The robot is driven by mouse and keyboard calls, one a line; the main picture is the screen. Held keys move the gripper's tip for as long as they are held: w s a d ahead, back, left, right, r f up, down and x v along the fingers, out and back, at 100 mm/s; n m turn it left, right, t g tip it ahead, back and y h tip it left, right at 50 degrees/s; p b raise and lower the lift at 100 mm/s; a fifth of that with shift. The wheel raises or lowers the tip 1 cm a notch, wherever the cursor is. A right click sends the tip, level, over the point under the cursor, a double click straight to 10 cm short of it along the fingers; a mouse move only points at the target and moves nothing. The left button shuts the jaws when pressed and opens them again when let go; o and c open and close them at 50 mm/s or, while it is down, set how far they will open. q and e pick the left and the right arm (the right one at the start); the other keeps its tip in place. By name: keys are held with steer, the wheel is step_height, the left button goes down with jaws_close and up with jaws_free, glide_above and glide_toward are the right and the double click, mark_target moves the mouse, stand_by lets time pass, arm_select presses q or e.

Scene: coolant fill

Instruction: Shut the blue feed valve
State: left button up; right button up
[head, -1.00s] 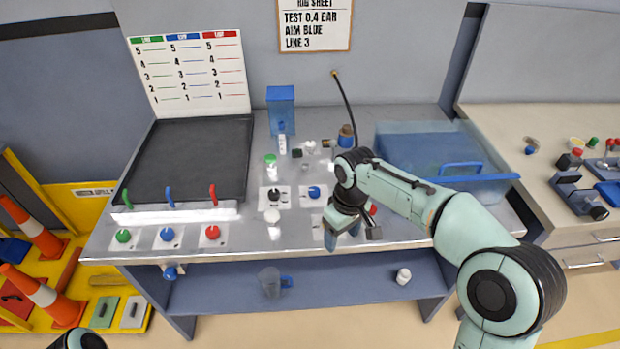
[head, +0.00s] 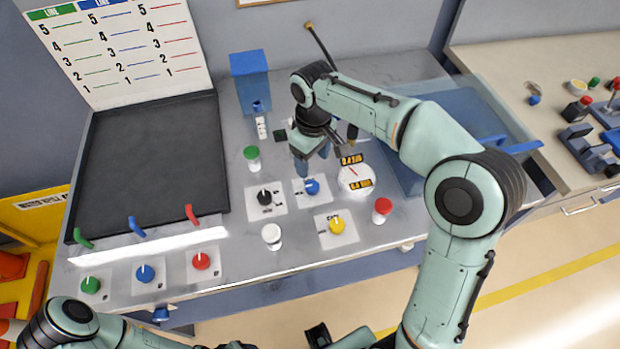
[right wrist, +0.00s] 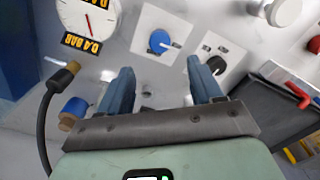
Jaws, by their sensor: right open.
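A blue round knob (head: 312,186) with a white pointer sits on a white plate on the bench, between a black knob and a dial gauge. It also shows in the right wrist view (right wrist: 159,41), ahead of the fingers and roughly between them. My right gripper (head: 312,167) is open and empty, just behind the knob in the head view and apart from it. Another blue knob (head: 146,273) sits in the front-left row, below a blue lever. My left arm (head: 70,318) enters at the bottom left; its gripper is not clearly seen.
The black knob (head: 264,197), yellow knob (head: 336,225) and gauge (head: 356,177) are close by. Green-capped (head: 252,158), white (head: 272,236) and red-capped (head: 382,210) items stand around them. A hose (right wrist: 45,115) and a blue cylinder lie near my right gripper.

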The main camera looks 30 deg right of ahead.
mark_target(312, 185)
step_height(312, 185, down, 11)
steer(key=shift+w+r+b, duration=0.1)
steer(key=shift+r+b, duration=0.1)
steer(key=shift+b, duration=0.35)
steer(key=c, duration=1.1)
